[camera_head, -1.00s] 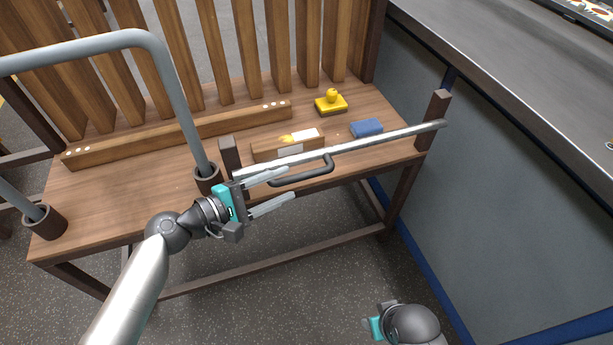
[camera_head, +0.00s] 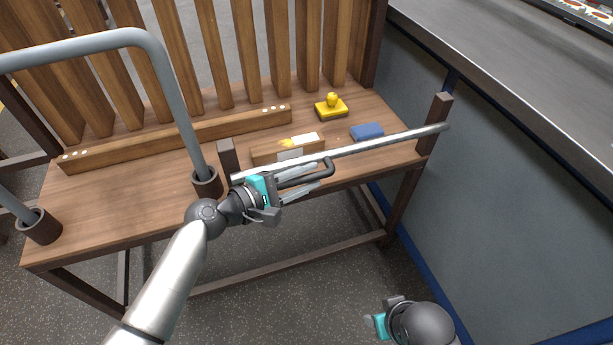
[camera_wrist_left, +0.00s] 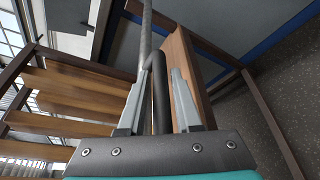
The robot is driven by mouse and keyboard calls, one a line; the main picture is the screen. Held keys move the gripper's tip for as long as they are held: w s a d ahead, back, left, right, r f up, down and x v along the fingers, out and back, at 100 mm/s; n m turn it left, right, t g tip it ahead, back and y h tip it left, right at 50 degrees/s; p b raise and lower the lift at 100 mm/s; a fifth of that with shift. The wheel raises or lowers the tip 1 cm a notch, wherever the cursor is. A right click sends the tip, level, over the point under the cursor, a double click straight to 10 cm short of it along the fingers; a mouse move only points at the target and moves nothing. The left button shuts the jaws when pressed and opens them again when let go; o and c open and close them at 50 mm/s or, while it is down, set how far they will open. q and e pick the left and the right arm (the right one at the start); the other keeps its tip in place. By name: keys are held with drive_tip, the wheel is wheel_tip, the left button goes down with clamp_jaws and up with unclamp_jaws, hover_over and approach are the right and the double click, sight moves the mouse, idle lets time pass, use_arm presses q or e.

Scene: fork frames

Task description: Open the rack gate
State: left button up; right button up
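The rack gate is a grey metal bar (camera_head: 385,139) across the front of the wooden shelf, between two dark posts. A dark bent handle (camera_head: 328,168) sticks out from its front side. My left gripper (camera_head: 308,181) is at the handle with its fingers apart. In the left wrist view the handle (camera_wrist_left: 160,90) lies between the two open fingers (camera_wrist_left: 160,100), closer to the left one, and the bar (camera_wrist_left: 146,40) runs away beyond it. My right gripper (camera_head: 381,325) is low at the bottom edge, away from the rack; its fingers cannot be made out.
On the shelf (camera_head: 120,205) behind the bar are a wooden box (camera_head: 262,156), a blue block (camera_head: 367,131) and a yellow stamp-like object (camera_head: 331,106). A bent grey tube (camera_head: 178,100) stands left of the gate. A grey counter (camera_head: 500,70) closes off the right side.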

use_arm(q)
clamp_jaws()
idle(1.0)
